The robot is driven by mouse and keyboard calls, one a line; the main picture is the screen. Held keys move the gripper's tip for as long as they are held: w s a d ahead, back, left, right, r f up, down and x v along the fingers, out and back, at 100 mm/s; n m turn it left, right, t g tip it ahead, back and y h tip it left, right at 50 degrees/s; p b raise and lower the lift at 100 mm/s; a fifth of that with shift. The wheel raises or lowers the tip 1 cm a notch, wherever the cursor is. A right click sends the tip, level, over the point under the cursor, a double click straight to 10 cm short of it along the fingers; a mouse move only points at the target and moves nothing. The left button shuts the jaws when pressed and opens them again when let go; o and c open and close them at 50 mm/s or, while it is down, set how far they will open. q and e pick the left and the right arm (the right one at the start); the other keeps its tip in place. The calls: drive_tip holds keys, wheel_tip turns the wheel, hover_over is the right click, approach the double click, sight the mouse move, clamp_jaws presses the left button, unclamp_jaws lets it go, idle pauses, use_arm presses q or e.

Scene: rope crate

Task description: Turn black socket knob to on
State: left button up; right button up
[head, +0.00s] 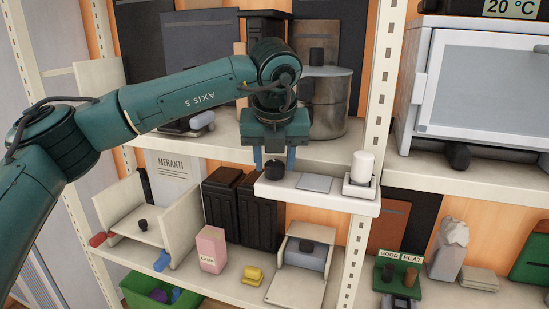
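A small black knob (275,170) stands on the left end of a white socket strip (328,198) at the shelf edge. A flat grey plate (314,183) and a white cylinder (362,165) in a square holder sit further right on the strip. My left gripper (274,163) comes down from above with its two blue-grey fingers on either side of the knob. It looks open, with small gaps between fingers and knob; contact cannot be told. The knob's top is close under the gripper body. My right gripper is not in view.
A metal pot (326,100) stands right behind my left gripper. A white oven-like box (480,85) is at the right. The lower shelf holds a pink carton (211,249) and a yellow object (253,275).

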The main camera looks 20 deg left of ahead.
use_arm(q)
drive_tip(key=c, duration=0.6)
drive_tip(key=shift+c, duration=0.2)
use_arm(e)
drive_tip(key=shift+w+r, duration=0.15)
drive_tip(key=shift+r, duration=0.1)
